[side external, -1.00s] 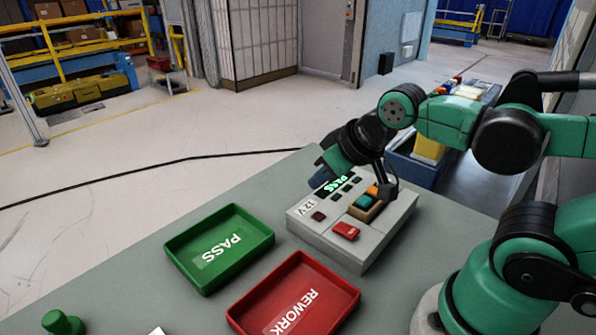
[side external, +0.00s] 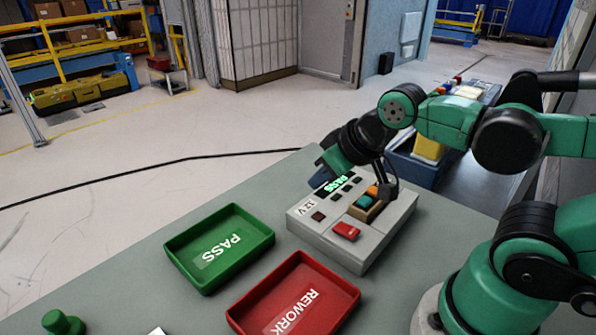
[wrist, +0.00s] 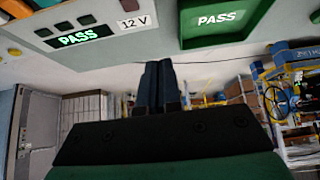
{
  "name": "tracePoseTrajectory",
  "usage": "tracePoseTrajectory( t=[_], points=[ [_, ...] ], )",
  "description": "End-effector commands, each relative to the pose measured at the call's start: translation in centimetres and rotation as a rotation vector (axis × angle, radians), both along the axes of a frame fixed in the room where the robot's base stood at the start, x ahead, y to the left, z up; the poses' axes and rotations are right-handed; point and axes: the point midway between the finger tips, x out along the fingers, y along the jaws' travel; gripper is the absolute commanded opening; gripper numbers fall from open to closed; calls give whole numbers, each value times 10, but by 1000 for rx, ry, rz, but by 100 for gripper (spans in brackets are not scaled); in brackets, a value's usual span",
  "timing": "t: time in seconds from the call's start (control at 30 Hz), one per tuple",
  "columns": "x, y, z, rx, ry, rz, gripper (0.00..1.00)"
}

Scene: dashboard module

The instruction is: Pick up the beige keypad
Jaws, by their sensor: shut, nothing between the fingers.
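The beige keypad (side external: 372,210), with orange and teal buttons, sits in the top of the grey test unit (side external: 345,245) in the side external view. My wrist hangs over the unit's far side and hides part of it and some of the keypad. My gripper (side external: 320,165) is partly hidden at the unit's far left edge, apart from the keypad. In the wrist view my gripper (wrist: 155,68) shows two dark fingers close together, empty. I cannot make out the keypad clearly in the wrist view.
The test unit's display (side external: 338,184) shows a green PASS. A red button (side external: 346,231) is near its front. A green PASS tray (side external: 222,248) and a red REWORK tray (side external: 295,297) stand to the left.

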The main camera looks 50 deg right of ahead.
Motion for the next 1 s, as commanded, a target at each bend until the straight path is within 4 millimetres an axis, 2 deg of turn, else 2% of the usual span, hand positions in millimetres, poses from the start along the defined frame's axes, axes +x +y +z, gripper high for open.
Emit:
tracePoseTrajectory(
  t=[0.07,0.17,0.4,0.67,0.77,0.87,1.0],
  points=[
    [0,0,0,0,0,0,0],
    [0,0,0,0,0,0,26],
    [0,0,0,0,0,0,92],
    [0,0,0,1,0,-1,92],
    [0,-4,-2,17,21,-54,92],
    [0,-19,-7,62,83,-232,92],
    [-5,-52,-18,136,186,-664,92]
  ],
)
